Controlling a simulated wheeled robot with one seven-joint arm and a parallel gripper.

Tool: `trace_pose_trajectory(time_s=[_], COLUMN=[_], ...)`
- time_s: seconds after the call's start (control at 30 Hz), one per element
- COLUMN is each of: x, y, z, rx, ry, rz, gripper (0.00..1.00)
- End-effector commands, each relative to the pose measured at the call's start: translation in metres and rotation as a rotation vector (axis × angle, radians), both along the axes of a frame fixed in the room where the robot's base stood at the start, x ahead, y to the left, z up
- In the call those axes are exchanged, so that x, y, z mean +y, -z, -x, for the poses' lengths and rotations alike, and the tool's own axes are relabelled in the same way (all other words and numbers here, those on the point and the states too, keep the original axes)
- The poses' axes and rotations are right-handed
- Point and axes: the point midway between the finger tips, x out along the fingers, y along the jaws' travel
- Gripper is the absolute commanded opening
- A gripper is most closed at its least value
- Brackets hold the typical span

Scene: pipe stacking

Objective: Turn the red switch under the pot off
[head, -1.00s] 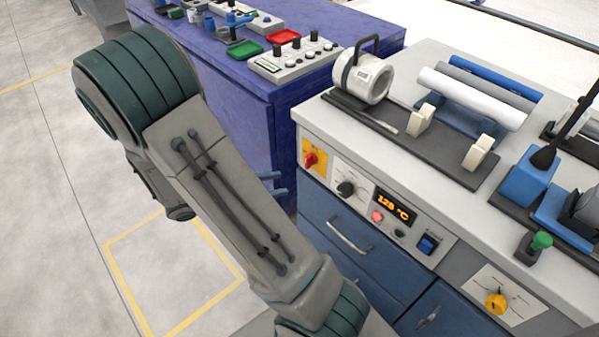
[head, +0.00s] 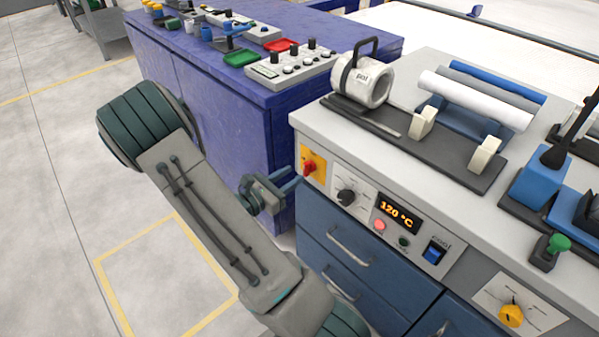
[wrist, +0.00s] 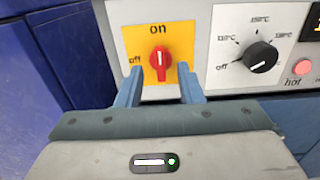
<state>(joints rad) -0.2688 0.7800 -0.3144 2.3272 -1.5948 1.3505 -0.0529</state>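The red switch (head: 309,168) sits on a yellow plate (head: 318,156) at the left end of the counter's front panel, below the pot (head: 362,80). In the wrist view the red switch (wrist: 158,62) is upright, its white mark pointing up to "on"; "off" is printed at its left. My gripper (head: 294,180) is open and empty in front of the plate. In the wrist view the blue fingertips of my gripper (wrist: 160,72) stand left and right of the switch's lower part. I cannot tell whether they touch it.
Right of the switch are a black temperature dial (head: 347,196), its mark at "off" in the wrist view, a display (head: 397,212) reading 120 °C, and a blue rocker switch (head: 434,252). Drawers with handles (head: 348,247) lie below. A purple cabinet (head: 235,130) stands close at the left.

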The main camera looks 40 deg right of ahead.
Motion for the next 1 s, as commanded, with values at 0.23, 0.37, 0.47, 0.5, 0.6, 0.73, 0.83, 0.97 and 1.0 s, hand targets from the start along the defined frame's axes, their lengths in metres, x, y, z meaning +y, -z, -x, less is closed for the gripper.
trace_pose_trajectory(time_s=[0.23, 0.37, 0.47, 0.5, 0.6, 0.73, 0.83, 0.97, 1.0], x=[-0.033, -0.039, -0.041, -0.041, -0.04, -0.04, -0.04, -0.04, -0.04], y=[0.001, 0.0, 0.0, 0.0, 0.0, 0.0, 0.0, 0.0, -0.001], z=[-0.002, -0.003, -0.003, -0.003, -0.003, -0.003, -0.003, -0.003, -0.003], rx=[-0.001, 0.0, 0.0, 0.0, 0.0, 0.0, 0.0, 0.002, 0.005], ry=[0.001, -0.001, -0.001, -0.001, -0.001, -0.001, 0.0, 0.0, -0.001], rz=[-0.001, -0.001, -0.001, -0.001, -0.001, -0.001, -0.001, -0.001, -0.001], gripper=[0.34, 0.34, 0.34, 0.34, 0.34, 0.06, 0.0, 0.0, 0.0])
